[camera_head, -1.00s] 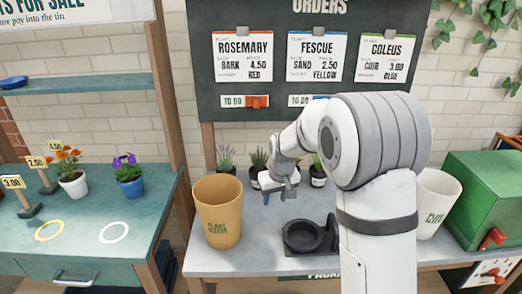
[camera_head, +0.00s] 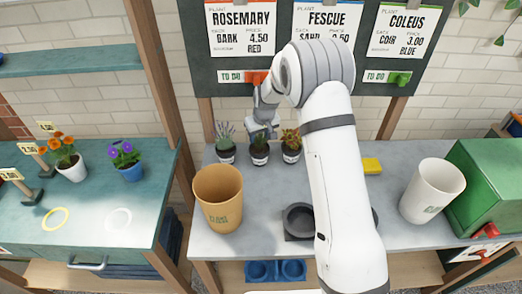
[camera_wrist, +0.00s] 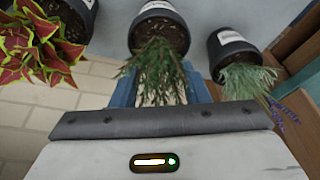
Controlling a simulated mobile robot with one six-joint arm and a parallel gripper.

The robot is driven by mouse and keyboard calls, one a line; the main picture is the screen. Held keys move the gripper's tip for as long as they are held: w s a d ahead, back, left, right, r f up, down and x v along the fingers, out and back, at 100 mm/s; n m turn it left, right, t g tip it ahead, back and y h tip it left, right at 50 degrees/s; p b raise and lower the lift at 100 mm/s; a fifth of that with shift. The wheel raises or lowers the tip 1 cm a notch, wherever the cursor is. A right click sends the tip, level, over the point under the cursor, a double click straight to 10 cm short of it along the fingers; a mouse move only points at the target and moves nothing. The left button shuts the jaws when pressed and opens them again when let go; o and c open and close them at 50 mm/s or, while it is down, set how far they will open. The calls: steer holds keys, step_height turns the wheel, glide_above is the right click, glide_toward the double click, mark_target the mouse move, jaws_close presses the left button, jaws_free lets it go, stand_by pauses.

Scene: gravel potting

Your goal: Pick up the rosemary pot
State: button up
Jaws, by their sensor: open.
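The rosemary pot (camera_head: 259,155), a small dark pot with green needle-like leaves, is the middle of three on the bench's back edge. In the wrist view the rosemary pot (camera_wrist: 143,22) is at top centre, with its leaves pointing down the picture. My gripper (camera_head: 262,131) is over the rosemary's leaves. In the wrist view my gripper (camera_wrist: 163,88) is open, its blue fingers on either side of the leaves and not closed on the pot. The leaves hide part of the gap.
A lavender pot (camera_head: 226,152) stands close left, a red-leaved coleus pot (camera_head: 291,152) close right. A tan bucket (camera_head: 219,200) and dark holder (camera_head: 298,221) are nearer the front. A white bucket (camera_head: 432,190) and green box (camera_head: 490,180) stand right. The order board (camera_head: 195,60) is behind.

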mark_target(259, 148)
steer(key=shift+x, duration=1.25)
steer(key=shift+c, duration=0.3)
jaws_close()
